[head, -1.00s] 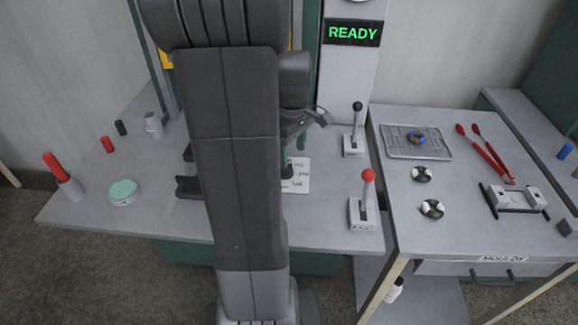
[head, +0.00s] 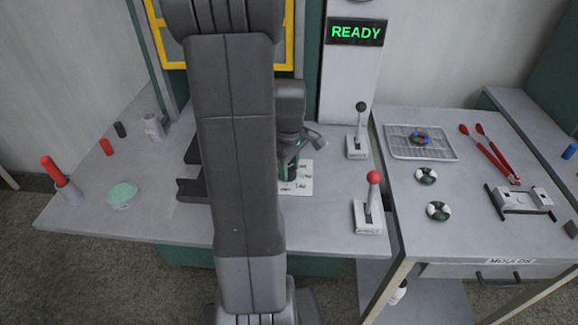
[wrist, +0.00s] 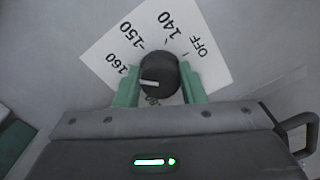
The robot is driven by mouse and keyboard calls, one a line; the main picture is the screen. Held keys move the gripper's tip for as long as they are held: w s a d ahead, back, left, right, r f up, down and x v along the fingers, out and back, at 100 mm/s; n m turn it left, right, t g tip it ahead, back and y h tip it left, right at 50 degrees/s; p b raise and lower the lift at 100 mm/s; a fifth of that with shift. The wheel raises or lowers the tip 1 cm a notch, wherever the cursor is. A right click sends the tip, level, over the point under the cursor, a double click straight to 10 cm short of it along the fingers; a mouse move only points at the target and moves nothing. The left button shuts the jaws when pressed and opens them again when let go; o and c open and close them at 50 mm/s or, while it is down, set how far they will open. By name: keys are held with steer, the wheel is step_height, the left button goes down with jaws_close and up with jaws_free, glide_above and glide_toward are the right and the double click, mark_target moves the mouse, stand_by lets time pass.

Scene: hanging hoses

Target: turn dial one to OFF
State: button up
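In the wrist view a round black dial knob (wrist: 158,72) with a white mark sits on a white card (wrist: 211,68). The card reads OFF at the right, then 140, 150 and 160 towards the left; a lower number is partly hidden. The white mark lies on the lower left of the knob, off the OFF label. My gripper's green fingers (wrist: 159,88) stand apart, one on each side of the knob, very close to it; I see no clear grip. In the head view my gripper (head: 289,170) is down over the card (head: 303,180), hiding the knob.
A red-knobbed lever (head: 369,205) and a black-knobbed lever (head: 358,132) stand to the right of the card. A READY display (head: 355,32) is behind. Red tongs (head: 490,152) and a wire rack (head: 421,143) lie on the right table.

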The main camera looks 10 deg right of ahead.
steer(key=shift+m, duration=0.4)
steer(key=m, duration=0.5)
steer(key=shift+a+m, duration=0.1)
steer(key=shift+m, duration=0.3)
steer(key=m, duration=0.7)
steer(key=shift+a, duration=0.15)
steer(key=m, duration=0.6)
steer(key=shift+w+a+r+m, duration=0.1)
steer(key=shift+m, duration=0.2)
steer(key=m, duration=0.6)
steer(key=shift+w+m+p, duration=0.15)
steer(key=shift+m+p, duration=0.15)
steer(key=shift+m, duration=0.1)
steer(key=o, duration=1)
